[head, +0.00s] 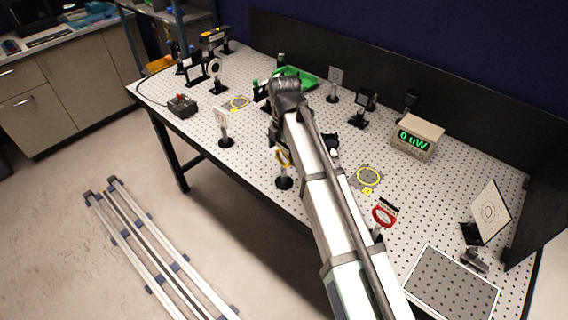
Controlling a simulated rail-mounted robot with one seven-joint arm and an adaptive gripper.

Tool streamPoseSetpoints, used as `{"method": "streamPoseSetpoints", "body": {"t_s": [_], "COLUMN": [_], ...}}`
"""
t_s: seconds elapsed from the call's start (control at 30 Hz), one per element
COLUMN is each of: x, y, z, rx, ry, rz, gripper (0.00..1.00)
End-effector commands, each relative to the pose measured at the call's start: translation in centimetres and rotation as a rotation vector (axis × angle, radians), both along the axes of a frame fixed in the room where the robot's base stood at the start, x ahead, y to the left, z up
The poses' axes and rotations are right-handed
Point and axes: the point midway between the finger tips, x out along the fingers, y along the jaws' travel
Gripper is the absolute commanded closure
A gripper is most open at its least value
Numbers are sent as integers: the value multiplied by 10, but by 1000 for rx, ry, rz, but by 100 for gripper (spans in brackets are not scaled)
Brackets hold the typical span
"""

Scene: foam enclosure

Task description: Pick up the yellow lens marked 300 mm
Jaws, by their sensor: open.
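A yellow-ringed lens (283,158) stands upright on a post with a round black base, just left of my arm. Its marking is too small to read, so I cannot tell whether it says 300 mm. My gripper (274,136) hangs at the far end of my arm, beyond and above the yellow-ringed lens. It is open, with its fingertips mostly hidden, and no object shows in it.
The perforated optical table (320,190) holds a red ring mount (383,215), a power meter (417,137), a green tray (297,77), a white-plate post (224,128) and a tilted target card (490,209). A black panel (380,85) closes the back.

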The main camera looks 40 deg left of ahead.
Motion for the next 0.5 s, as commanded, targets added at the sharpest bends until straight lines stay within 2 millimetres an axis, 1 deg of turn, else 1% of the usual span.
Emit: {"method": "streamPoseSetpoints", "body": {"t_s": [0.07, 0.1, 0.17, 0.2, 0.27, 0.3, 0.37, 0.5], "x": [0, 0, 0, 0, 0, 0, 0, 0], "y": [0, 0, 0, 0, 0, 0, 0, 0], "z": [0, 0, 0, 0, 0, 0, 0, 0], "rx": [0, 0, 0, 0, 0, 0, 0, 0], "ry": [0, 0, 0, 0, 0, 0, 0, 0], "rz": [0, 0, 0, 0, 0, 0, 0, 0], "gripper": [2, 9, 30, 45, 66, 80, 100, 100]}}
